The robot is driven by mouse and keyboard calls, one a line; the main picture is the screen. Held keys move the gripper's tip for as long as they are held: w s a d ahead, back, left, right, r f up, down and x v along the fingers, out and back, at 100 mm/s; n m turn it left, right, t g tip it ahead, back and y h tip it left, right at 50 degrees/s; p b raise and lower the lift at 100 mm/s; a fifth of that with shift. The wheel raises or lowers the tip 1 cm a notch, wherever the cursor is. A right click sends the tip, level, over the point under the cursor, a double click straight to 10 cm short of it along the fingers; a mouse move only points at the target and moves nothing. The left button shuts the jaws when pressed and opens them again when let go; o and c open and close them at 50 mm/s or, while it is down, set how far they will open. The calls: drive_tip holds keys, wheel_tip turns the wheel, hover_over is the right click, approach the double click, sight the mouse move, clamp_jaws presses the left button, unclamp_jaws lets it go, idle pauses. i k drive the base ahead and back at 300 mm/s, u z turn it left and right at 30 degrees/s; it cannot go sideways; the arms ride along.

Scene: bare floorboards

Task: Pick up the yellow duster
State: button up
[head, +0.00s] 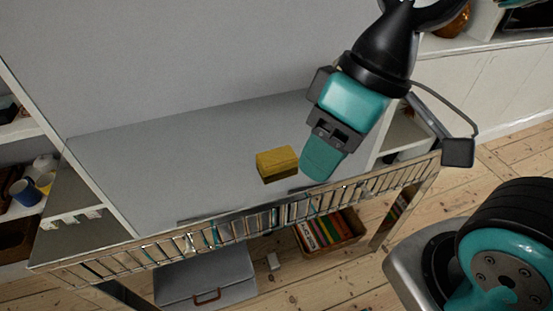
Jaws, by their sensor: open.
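The yellow duster (277,162), a small block with a dark underside, lies on the grey shelf top (200,140) near its front edge. My gripper (322,160) is just to the right of the duster, above the shelf top. It is open and holds nothing. From this view a small gap shows between the gripper and the duster. The far finger is partly hidden behind the teal one.
A slatted metal rail (210,238) runs along the shelf's front edge. Below are a grey case (205,278) and a box of books (328,232). Blue and yellow mugs (28,190) stand at the left. A grey panel (150,60) rises behind the shelf.

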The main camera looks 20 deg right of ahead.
sight(273, 161)
drive_tip(key=k, duration=0.5)
drive_tip(key=u, duration=1.2)
drive_tip(key=i, duration=1.1)
drive_tip(key=z, duration=1.8)
